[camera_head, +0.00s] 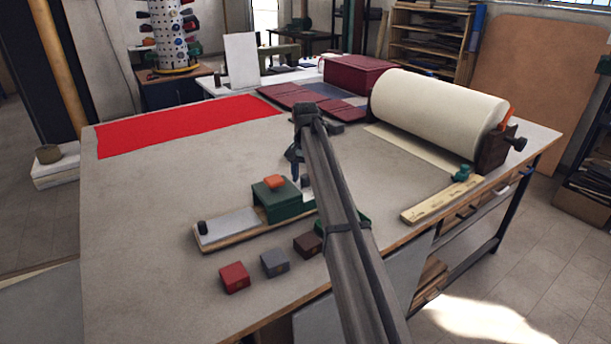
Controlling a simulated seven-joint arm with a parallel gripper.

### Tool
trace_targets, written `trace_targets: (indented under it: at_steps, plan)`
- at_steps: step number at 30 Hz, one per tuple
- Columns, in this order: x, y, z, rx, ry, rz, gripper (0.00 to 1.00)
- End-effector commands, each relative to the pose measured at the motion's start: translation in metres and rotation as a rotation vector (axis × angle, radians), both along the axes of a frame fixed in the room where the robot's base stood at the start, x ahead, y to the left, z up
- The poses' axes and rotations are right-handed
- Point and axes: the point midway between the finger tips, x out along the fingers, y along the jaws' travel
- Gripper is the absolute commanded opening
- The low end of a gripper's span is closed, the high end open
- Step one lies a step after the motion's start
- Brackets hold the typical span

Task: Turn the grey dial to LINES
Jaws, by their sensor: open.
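A green box-shaped device (272,204) with an orange top piece (274,182) stands on a long base on the table. The base carries a flat grey plate (228,226) and a small black knob (202,228) at its left end. My gripper (297,176) points down just right of the orange piece, beside or above the green device. It is open, and I see nothing held. My arm hides the right part of the device. I cannot pick out a grey dial or any LINES marking; they may be hidden or too small.
Red (234,277), grey (274,263) and brown (307,244) blocks stand in front of the device. A red cloth (180,124) lies at the back left. A cream roll (437,112) and a wooden strip (440,201) are at right. The table's left part is clear.

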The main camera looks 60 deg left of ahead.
Motion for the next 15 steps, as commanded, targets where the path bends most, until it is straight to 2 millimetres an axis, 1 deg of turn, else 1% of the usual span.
trace_targets:
  at_steps: [2,15]
  plan:
    - [0.0000,0.0000,0.0001,0.000,0.000,0.000,0.58]
    - [0.0001,-0.0001,0.0003,0.000,0.000,0.000,0.16]
